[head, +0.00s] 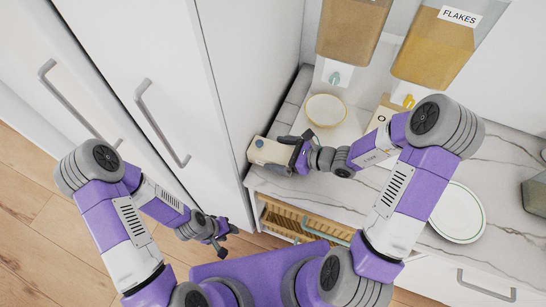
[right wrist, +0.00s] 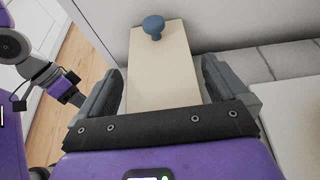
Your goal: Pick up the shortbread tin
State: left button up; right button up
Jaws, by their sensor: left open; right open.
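A cream, box-shaped container with a blue knob stands at the left end of the marble counter in the head view (head: 268,151). It looks like the shortbread tin, but I can read no label on it. My right gripper (head: 292,154) is at its right side, partly hiding it. In the right wrist view the tin (right wrist: 162,75) lies between the two open fingers of that gripper (right wrist: 160,88), with a gap visible on each side. My left gripper (head: 222,238) is open and empty, low in front of the cabinets and away from the tin.
A yellow-rimmed bowl (head: 326,109) stands behind the tin, below the cereal dispensers (head: 440,45). A partly hidden box (head: 384,112) is beside my right arm. A white plate (head: 457,213) lies further right. Tall white cabinets (head: 150,90) close off the left. An open drawer (head: 290,218) is below the counter.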

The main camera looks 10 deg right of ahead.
jog(key=c, duration=1.1)
jog(key=shift+d, duration=0.1)
